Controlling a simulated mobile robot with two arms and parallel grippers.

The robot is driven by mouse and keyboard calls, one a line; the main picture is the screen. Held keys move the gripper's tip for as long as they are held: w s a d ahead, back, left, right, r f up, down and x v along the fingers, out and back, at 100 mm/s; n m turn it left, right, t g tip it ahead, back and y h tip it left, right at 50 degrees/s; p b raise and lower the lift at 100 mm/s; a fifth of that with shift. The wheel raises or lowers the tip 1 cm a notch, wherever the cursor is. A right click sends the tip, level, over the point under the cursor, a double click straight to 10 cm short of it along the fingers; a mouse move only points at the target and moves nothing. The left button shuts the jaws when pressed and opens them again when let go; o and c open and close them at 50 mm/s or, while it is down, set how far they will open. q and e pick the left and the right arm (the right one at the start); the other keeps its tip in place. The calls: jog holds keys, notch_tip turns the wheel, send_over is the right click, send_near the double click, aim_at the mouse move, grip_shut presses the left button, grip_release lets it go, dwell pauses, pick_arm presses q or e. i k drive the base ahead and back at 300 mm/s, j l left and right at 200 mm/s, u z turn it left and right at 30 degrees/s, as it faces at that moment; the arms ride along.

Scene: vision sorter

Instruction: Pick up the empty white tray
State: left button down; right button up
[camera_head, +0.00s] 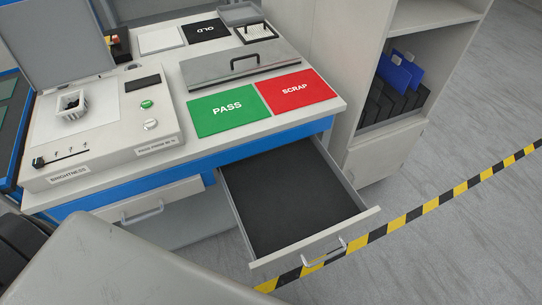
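A small white open-topped tray (61,107) sits on the pale plate of the brightness unit at the left of the bench. Its inside looks dark, and I cannot tell whether it is empty. A second small container with a light inside (256,32) stands at the back right of the bench, under a raised grey lid, with small dark marks in it. A flat white panel (160,40) lies left of the black OLD mat (206,31); I cannot tell whether it is a tray. Neither of my grippers is in view.
An open, empty drawer (285,205) with a dark lining juts from the bench front. Green PASS (226,110) and red SCRAP (296,91) mats lie bare. A cabinet (385,150) with blue and black bins stands right.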

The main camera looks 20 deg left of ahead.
aim_at(70, 106)
jog(key=u, duration=2.05)
jog(key=i+j+z, duration=0.1)
jog(key=j, duration=0.25)
jog(key=i+j+z, duration=0.1)
jog(key=j, duration=0.25)
jog(key=i+j+z, duration=0.1)
jog(key=j, duration=0.25)
